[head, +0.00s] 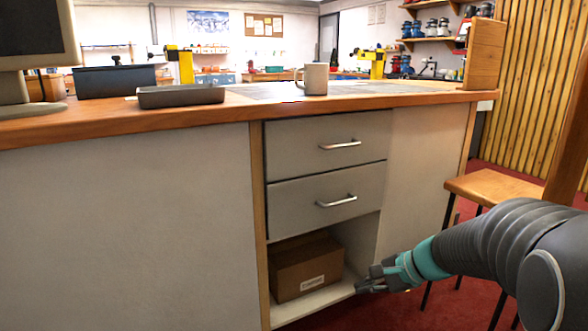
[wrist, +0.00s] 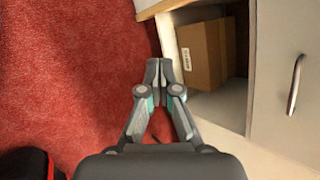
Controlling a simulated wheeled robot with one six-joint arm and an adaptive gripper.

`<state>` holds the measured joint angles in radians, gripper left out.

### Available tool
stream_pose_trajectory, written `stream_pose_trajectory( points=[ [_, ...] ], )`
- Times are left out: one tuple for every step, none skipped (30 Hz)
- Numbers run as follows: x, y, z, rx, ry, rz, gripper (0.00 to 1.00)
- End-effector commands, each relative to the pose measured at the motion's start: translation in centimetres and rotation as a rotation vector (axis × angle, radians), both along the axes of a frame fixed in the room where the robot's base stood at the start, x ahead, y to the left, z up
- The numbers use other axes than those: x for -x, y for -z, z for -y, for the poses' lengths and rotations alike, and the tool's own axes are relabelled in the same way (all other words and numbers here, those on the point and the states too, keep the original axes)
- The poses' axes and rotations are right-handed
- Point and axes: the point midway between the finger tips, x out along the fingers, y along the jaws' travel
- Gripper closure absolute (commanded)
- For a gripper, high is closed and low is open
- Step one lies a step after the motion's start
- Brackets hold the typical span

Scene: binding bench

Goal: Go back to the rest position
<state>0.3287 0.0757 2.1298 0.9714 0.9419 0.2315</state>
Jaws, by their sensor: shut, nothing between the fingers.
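My gripper (head: 368,281) is low at the right front of the bench, near the open shelf under the drawers in the head view. In the wrist view my gripper (wrist: 158,66) has its fingertips together, with nothing between them. The fingers point toward the shelf's front edge, over or beside it; I cannot tell whether they touch it. A cardboard box (head: 305,266) with a white label sits in the open shelf, left of the gripper. The box also shows in the wrist view (wrist: 207,53), beyond and right of the fingertips.
The bench (head: 130,212) has two closed drawers (head: 325,143) with metal handles. A mug (head: 316,79) and a dark tray (head: 180,96) stand on the top. A wooden stool (head: 495,187) stands at the right, near my arm.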

Motion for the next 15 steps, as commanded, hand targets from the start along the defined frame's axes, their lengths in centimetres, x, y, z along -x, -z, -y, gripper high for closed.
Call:
stream_pose_trajectory(
  points=[
    [2.2,-0.5,-0.4,0.086,-0.084,0.016,1.0],
    [3.5,-0.5,-0.6,0.14,-0.137,0.021,1.0],
    [5.3,-0.6,-0.6,0.213,-0.21,0.032,1.0],
    [6.5,-0.7,-0.6,0.266,-0.262,0.041,1.0],
    [7.7,-0.8,-0.6,0.317,-0.313,0.047,1.0],
    [9.3,-1.0,-0.5,0.384,-0.379,0.059,1.0],
    [10.4,-1.2,-0.4,0.433,-0.426,0.066,1.0],
    [11.4,-1.4,-0.2,0.479,-0.471,0.075,1.0],
    [12.7,-1.7,0.0,0.541,-0.528,0.087,1.0],
    [13.7,-1.9,0.2,0.586,-0.569,0.095,1.0],
    [14.5,-2.2,0.3,0.628,-0.607,0.104,1.0],
    [15.7,-2.6,0.6,0.684,-0.656,0.115,1.0],
    [16.5,-2.9,0.8,0.724,-0.688,0.125,1.0],
    [17.3,-3.2,0.9,0.763,-0.72,0.133,1.0],
    [18.2,-3.7,1.2,0.812,-0.757,0.146,1.0]
  ],
)
